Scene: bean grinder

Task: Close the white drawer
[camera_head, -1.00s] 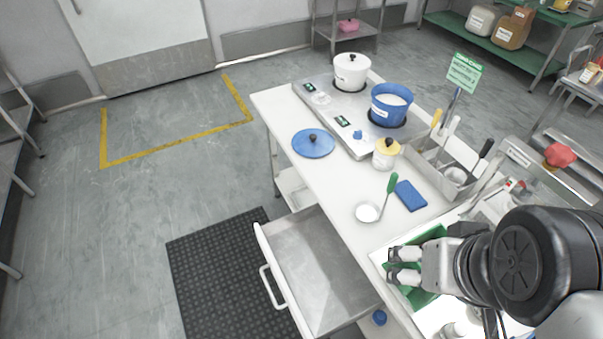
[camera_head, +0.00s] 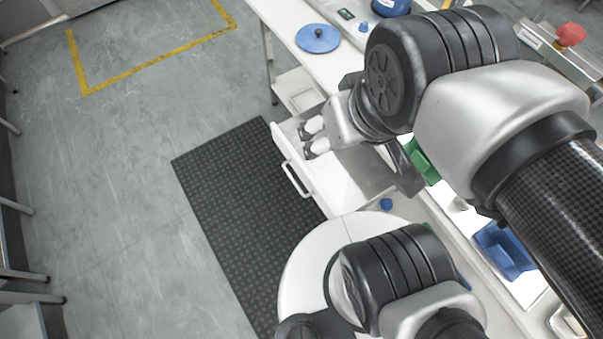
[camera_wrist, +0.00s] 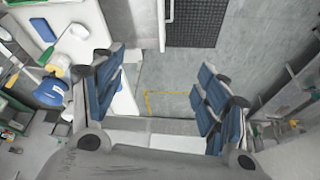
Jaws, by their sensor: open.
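The white drawer (camera_head: 291,150) stands pulled out from the left side of the white table, above the black mat. Its bar handle (camera_head: 295,180) faces left, towards the floor. My gripper (camera_head: 309,139) is open and empty over the far end of the drawer, near its front panel; I cannot tell whether it touches. My arm hides part of the drawer's inside.
The black mat (camera_head: 235,190) and open floor lie left of the drawer. A blue lid (camera_head: 317,38) lies on the table. A blue pot (camera_wrist: 50,92) shows in the wrist view. A blue bin (camera_head: 503,248) is at lower right.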

